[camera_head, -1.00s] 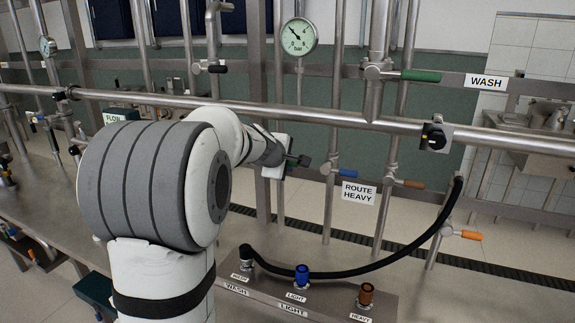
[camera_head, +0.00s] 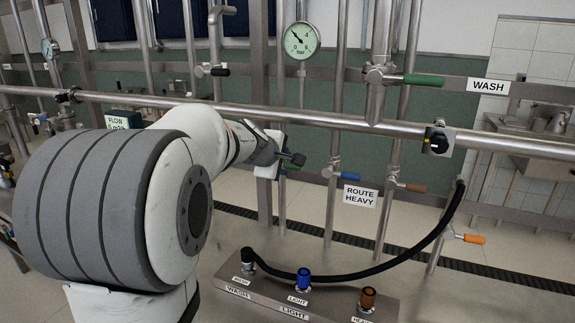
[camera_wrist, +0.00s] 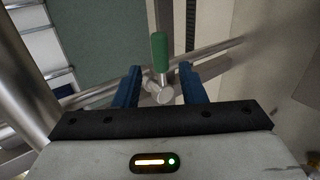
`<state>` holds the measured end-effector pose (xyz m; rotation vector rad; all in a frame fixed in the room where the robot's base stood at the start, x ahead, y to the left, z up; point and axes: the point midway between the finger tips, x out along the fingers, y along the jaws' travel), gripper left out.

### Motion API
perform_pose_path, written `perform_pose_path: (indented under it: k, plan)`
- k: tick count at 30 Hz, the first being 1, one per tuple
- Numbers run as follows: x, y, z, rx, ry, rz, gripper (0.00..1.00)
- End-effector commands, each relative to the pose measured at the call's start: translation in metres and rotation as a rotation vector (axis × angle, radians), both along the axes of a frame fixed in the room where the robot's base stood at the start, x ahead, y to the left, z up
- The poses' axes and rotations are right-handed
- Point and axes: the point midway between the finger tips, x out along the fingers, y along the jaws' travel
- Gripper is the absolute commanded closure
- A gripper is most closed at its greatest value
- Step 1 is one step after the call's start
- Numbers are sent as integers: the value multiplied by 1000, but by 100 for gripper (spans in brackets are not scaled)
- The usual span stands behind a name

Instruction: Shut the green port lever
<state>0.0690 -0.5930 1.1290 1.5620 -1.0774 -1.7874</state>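In the wrist view, a lever with a green grip (camera_wrist: 159,50) points up in the picture from a metal valve hub (camera_wrist: 161,94). My gripper (camera_wrist: 161,75) is open, with one blue finger on each side of the lever's base. I see gaps between the fingers and the lever, and nothing is held. In the head view, my gripper (camera_head: 291,159) is beside an upright pipe left of the blue lever. A small bit of green (camera_head: 284,173) shows just under it; the rest of that lever is hidden.
Another green lever (camera_head: 424,80) sits higher right, near the WASH sign (camera_head: 487,86). Blue (camera_head: 350,176) and brown (camera_head: 416,188) levers stand to the right. A horizontal pipe (camera_head: 330,119) crosses above my gripper. A black hose (camera_head: 390,264) loops over the port block (camera_head: 265,304).

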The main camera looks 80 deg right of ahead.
Motion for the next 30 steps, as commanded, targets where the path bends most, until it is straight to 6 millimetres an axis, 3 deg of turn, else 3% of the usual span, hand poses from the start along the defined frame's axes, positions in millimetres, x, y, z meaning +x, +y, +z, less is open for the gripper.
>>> perform_pose_path:
  k: [8, 26, 30]
  plan:
    - [5, 22, 15, 0, 0, 0, 63]
    - [6, 23, 15, 1, 0, 0, 63]
    - [31, 33, 13, 13, -33, 21, 63]
